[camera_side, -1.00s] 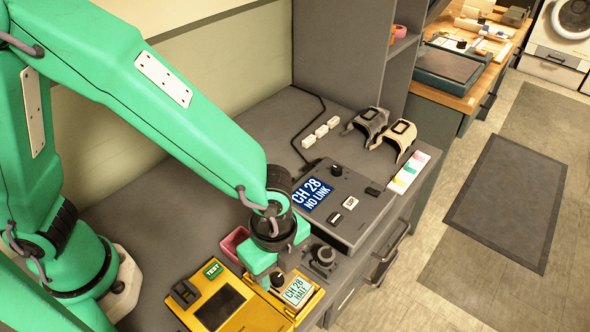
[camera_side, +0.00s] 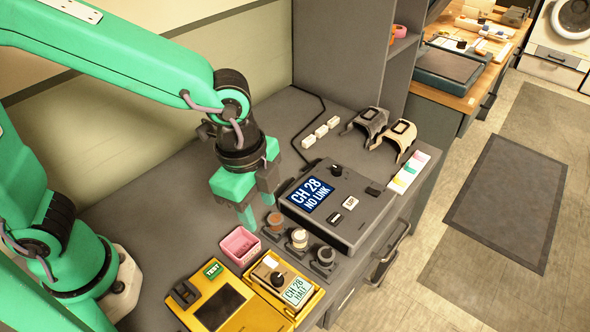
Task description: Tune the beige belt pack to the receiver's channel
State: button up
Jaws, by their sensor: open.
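The beige belt pack (camera_side: 265,268) sits in the yellow tester cradle at the lower middle. It has a black knob (camera_side: 278,280) on its face, and a small pale screen (camera_side: 297,292) beside it reads "CH 28" with a second line that looks like "HALF". The dark grey receiver (camera_side: 345,222) stands up and right of it; its blue screen (camera_side: 311,194) reads "CH 28 NO LINK". My gripper (camera_side: 257,208) is open and empty, pointing down above the bench, left of the receiver and up from the belt pack. It touches neither.
Brown (camera_side: 275,222), cream (camera_side: 299,238) and dark (camera_side: 323,257) round pieces stand in a row between the tester (camera_side: 218,306) and receiver. A pink tray (camera_side: 239,246) lies left of them. Two curved holders (camera_side: 370,122) and white blocks are behind. The bench's left-middle is clear.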

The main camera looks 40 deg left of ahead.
jog(key=s+a+r+n+t, duration=0.1)
jog(key=a+r+n+t, duration=0.1)
jog(key=a+r+n, duration=0.2)
jog(key=s+a+r+n+t, duration=0.1)
jog(key=a+r+n, duration=0.3)
jog(key=a+n, duration=0.4)
jog(key=shift+a+n+t, duration=0.4)
jog(key=shift+a, duration=2.4)
jog(key=shift+d, duration=0.1)
jog(key=d+f+n+g, duration=0.1)
jog(key=d+f+n, duration=0.3)
jog(key=d, duration=0.3)
jog(key=d+f+n+g, duration=0.2)
jog(key=d+f+n, duration=0.2)
jog(key=d+n, duration=0.3)
jog(key=d+f+n+g, duration=0.1)
jog(key=d+f+n, duration=0.3)
jog(key=d, duration=0.5)
jog(key=shift+s+f+n+g+y, duration=0.15)
jog(key=shift+n+g+y, duration=0.25)
jog(key=shift+n, duration=0.5)
jog(key=shift+d, duration=0.1)
